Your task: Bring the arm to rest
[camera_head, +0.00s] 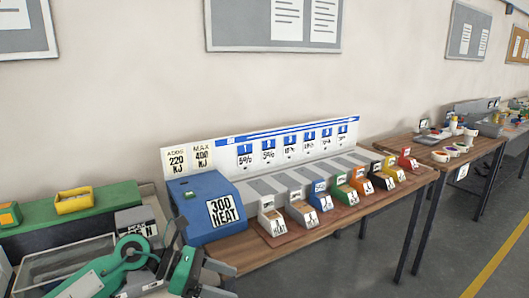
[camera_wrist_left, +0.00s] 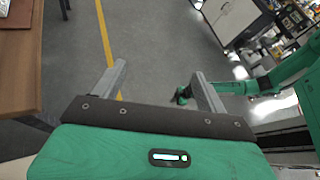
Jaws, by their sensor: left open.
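My left gripper (camera_head: 226,281) is at the bottom of the head view, in front of the blue box and the wooden bench. It also shows in the left wrist view (camera_wrist_left: 160,68), with its two grey fingers wide apart. Nothing is between the fingers; only grey floor and a yellow line show beyond them. A green arm, seemingly my right one, comes in from the right of the wrist view. Its dark end (camera_wrist_left: 182,95) is small and partly behind a finger, so its jaws cannot be made out.
A blue box marked "300 HEAT" (camera_head: 204,196) stands on the wooden bench (camera_head: 345,217), beside a row of several coloured small boxes. A yellow tray (camera_head: 74,201) sits on a green block (camera_head: 117,199) at the left. A brown table edge (camera_wrist_left: 20,70) is left in the wrist view.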

